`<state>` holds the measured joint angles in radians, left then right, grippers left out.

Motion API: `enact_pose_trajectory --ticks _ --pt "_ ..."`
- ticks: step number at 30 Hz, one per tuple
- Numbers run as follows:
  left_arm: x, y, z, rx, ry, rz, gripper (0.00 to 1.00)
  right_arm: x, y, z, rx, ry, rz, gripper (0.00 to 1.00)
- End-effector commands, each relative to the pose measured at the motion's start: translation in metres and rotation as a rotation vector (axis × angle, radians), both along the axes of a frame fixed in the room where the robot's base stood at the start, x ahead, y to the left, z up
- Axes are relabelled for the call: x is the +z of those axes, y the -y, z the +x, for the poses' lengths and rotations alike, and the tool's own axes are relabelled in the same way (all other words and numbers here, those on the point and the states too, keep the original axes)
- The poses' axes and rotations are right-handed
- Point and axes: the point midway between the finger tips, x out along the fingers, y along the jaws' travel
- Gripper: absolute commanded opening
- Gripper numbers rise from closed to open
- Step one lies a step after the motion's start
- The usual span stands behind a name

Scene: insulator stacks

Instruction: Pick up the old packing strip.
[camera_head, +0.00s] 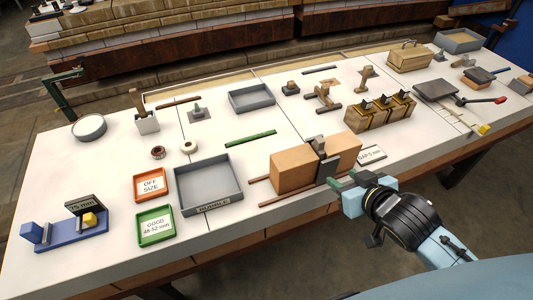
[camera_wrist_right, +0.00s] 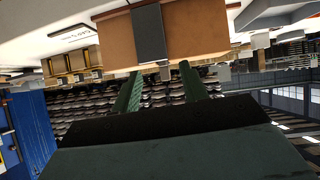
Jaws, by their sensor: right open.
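A dark grey strip (camera_head: 322,158), which looks like the old packing strip, stands upright between two tan blocks (camera_head: 293,170), with its top end sticking up above them. It also shows in the right wrist view (camera_wrist_right: 149,33) as a dark band between the tan faces. My right gripper (camera_head: 346,181) is at the near side of the blocks, open and empty. In the right wrist view its two green fingers (camera_wrist_right: 160,78) point toward the strip's lower end, apart from each other; whether they touch anything is unclear. My left gripper is not in view.
A "GAP 5 mm" card (camera_head: 371,155) lies right of the blocks. A green strip (camera_head: 250,138) lies behind them. A grey "RUBBLE" tray (camera_head: 208,184) is at left, beside orange (camera_head: 150,184) and green (camera_head: 155,226) trays. Wooden pieces with dark clamps (camera_head: 380,112) stand behind right.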

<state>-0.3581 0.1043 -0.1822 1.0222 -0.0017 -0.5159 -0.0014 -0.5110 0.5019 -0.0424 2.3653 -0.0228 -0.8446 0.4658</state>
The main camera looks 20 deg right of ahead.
Motion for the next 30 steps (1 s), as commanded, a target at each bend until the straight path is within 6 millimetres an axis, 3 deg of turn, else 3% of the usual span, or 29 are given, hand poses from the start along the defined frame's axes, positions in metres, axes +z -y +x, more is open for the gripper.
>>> enact_pose_trajectory --ticks 3,9,14,24,30 --pt "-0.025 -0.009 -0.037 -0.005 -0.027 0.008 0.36 0.015 0.005 0.013 0.022 0.080 0.018 0.44" --pt "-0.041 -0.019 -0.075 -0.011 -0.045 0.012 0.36 0.029 0.007 0.024 0.049 0.157 0.046 0.44" --pt "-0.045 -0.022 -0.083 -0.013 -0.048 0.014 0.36 0.031 0.007 0.032 0.055 0.175 0.055 0.44" --pt "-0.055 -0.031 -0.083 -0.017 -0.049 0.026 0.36 0.010 0.003 0.082 0.055 0.175 0.055 0.44" --pt "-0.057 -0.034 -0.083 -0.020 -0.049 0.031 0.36 0.002 0.001 0.100 0.055 0.173 0.055 0.44"
